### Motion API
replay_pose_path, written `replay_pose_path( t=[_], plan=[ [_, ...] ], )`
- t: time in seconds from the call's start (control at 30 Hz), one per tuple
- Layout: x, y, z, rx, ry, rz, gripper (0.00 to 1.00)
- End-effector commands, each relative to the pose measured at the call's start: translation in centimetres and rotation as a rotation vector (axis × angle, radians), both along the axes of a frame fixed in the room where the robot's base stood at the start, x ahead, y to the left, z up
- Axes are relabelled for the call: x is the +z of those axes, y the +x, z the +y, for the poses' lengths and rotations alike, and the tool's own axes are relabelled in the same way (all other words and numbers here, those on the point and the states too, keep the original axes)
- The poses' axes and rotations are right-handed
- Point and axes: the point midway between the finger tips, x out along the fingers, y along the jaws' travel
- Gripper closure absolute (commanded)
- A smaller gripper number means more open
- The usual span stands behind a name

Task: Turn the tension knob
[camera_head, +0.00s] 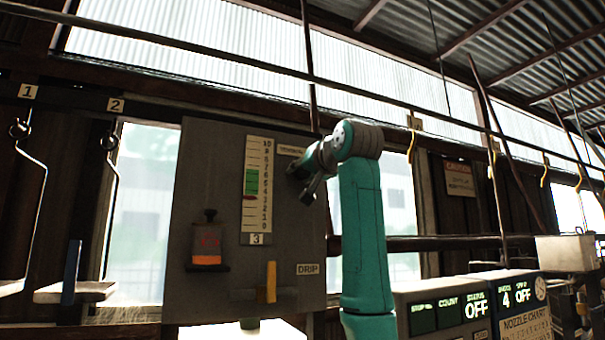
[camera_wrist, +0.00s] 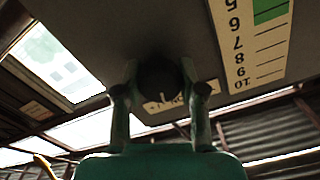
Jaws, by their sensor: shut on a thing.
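The dark round tension knob (camera_wrist: 160,78) sits on the grey panel in the wrist view. My gripper (camera_wrist: 160,92) has a finger on each side of it and is shut on it. In the head view my gripper (camera_head: 305,186) is at the panel's right part, and it hides the knob. A partly covered label (camera_wrist: 162,104) is beside the knob. The scale (camera_head: 257,185) on the panel runs 0 to 10, with a green band in its middle and a red mark just below that band.
The grey panel (camera_head: 215,165) also bears an orange-and-dark bottle-like item (camera_head: 207,245), an orange lever (camera_head: 271,282) and a DRIP label (camera_head: 308,269). Control boxes reading OFF (camera_head: 478,307) stand at the lower right. Wire hangers (camera_head: 33,190) hang at the left.

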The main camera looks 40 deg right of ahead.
Motion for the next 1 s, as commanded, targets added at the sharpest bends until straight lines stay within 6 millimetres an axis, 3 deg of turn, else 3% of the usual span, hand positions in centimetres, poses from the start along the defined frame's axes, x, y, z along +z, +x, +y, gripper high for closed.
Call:
replay_pose_path(
  t=[0.53,0.57,0.63,0.67,1.0],
  plan=[
    [-0.01,0.02,-0.01,0.0,0.027,-0.007,0.95],
    [-0.03,0.03,-0.02,0.0,0.027,-0.006,0.55],
    [-0.01,0.02,-0.01,0.0,0.027,-0.007,0.37],
    [-0.01,0.02,-0.01,0.0,0.027,-0.007,0.34],
    [0.02,-0.23,0.05,0.0,0.026,-0.007,0.34]
  ],
)
